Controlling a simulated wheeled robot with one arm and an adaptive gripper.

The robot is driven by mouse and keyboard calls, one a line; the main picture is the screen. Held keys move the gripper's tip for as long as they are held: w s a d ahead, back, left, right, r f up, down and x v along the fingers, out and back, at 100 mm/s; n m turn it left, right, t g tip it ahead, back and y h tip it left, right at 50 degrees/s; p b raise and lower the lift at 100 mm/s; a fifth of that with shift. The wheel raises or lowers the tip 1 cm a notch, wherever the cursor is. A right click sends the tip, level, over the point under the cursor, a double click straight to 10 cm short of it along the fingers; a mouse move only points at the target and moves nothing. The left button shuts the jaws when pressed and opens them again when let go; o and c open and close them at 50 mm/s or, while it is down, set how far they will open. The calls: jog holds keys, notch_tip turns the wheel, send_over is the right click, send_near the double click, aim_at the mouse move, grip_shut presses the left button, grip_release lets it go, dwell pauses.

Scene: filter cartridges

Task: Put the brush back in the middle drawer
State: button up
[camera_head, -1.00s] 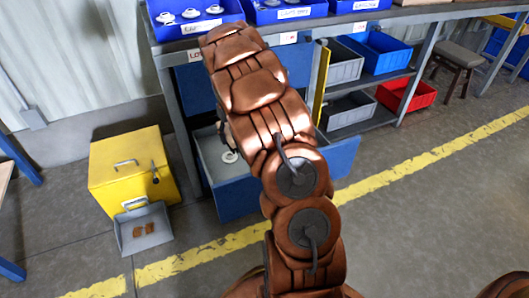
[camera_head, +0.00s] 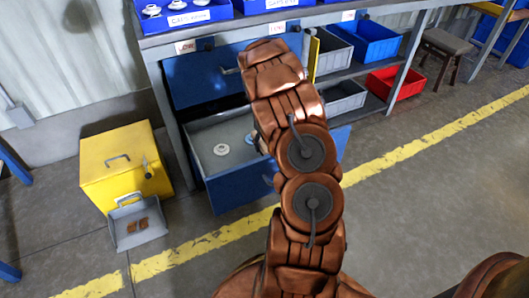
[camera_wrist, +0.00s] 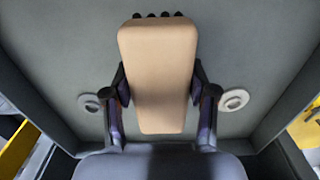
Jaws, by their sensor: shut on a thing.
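The brush (camera_wrist: 158,45) has a flat beige back and dark bristle tips showing at its far end. My gripper (camera_wrist: 160,85) is shut on the brush, one finger on each long side. In the head view my own arm hides the brush and most of the gripper. An open drawer (camera_head: 250,187) with a blue front and grey inside stands under the bench. In the wrist view the brush is over the grey drawer floor (camera_wrist: 60,45); I cannot tell whether it touches. A pale disc (camera_wrist: 90,102) lies left of the brush and another disc (camera_wrist: 234,100) right of it.
A yellow box (camera_head: 125,170) and a grey dustpan (camera_head: 137,225) stand on the floor to the left. Grey, blue and red bins (camera_head: 395,88) fill the shelves to the right.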

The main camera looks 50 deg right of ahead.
jog(key=shift+f+b, duration=0.45)
jog(key=shift+f, duration=1.45)
jog(key=shift+f, duration=0.15)
jog(key=o, duration=1.3)
jog(key=shift+o, duration=0.2)
